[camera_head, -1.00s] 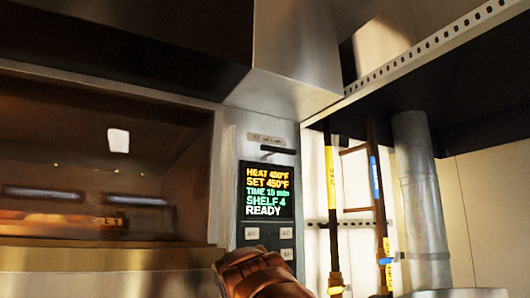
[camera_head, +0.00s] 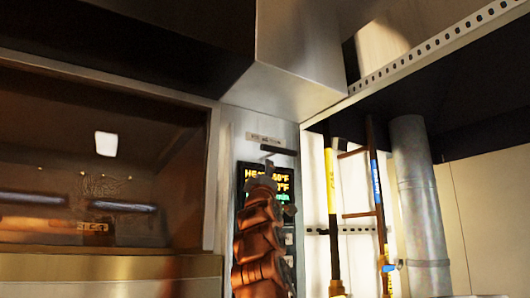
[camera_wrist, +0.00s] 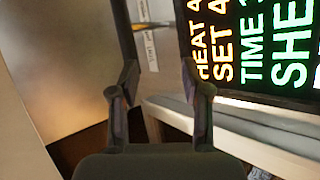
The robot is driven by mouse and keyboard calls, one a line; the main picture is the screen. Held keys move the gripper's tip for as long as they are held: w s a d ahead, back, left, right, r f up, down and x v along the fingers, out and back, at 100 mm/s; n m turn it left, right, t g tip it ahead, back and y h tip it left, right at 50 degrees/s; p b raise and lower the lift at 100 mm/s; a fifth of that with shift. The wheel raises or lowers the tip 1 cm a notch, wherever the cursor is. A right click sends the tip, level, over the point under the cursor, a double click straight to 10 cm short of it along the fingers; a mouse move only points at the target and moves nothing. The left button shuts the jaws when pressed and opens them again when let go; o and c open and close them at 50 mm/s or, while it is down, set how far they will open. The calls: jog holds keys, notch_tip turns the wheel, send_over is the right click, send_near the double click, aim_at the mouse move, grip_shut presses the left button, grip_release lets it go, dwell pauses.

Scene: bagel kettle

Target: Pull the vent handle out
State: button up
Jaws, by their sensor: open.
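The vent handle (camera_head: 284,151) is a small dark bar on the narrow control panel, under a label strip (camera_head: 265,138) and above the lit display. In the wrist view, a thin bar that looks like the handle (camera_wrist: 153,25) shows ahead of the fingers, beside the label (camera_wrist: 148,45). My gripper (camera_head: 268,166) is just below the handle in the head view, its fingers small and hard to make out. In the wrist view my gripper (camera_wrist: 159,80) is open, with nothing between its fingertips.
The display (camera_head: 248,180) is partly covered by my arm; its lit text also shows in the wrist view (camera_wrist: 250,45). An oven window (camera_head: 100,170) is on the left. A metal hood (camera_head: 295,65) overhangs above. Yellow-marked pipes (camera_head: 331,190) and a silver duct (camera_head: 415,180) stand right.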

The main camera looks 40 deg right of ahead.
aim_at(268, 151)
jog(key=shift+t+h, duration=0.3)
jog(key=shift+h, duration=0.6)
jog(key=r+p, duration=0.3)
jog(key=r, duration=0.1)
jog(key=d+r+p, duration=0.1)
jog(key=r+p, duration=0.1)
jog(key=shift+s+p, duration=0.2)
jog(key=shift+p, duration=0.1)
jog(key=p+x, duration=0.3)
jog(key=p, duration=0.1)
jog(key=shift+w+d+p, duration=0.2)
jog(key=shift+d+p, duration=0.1)
jog(key=shift+p, duration=0.1)
jog(key=shift+c, duration=0.2)
grip_shut()
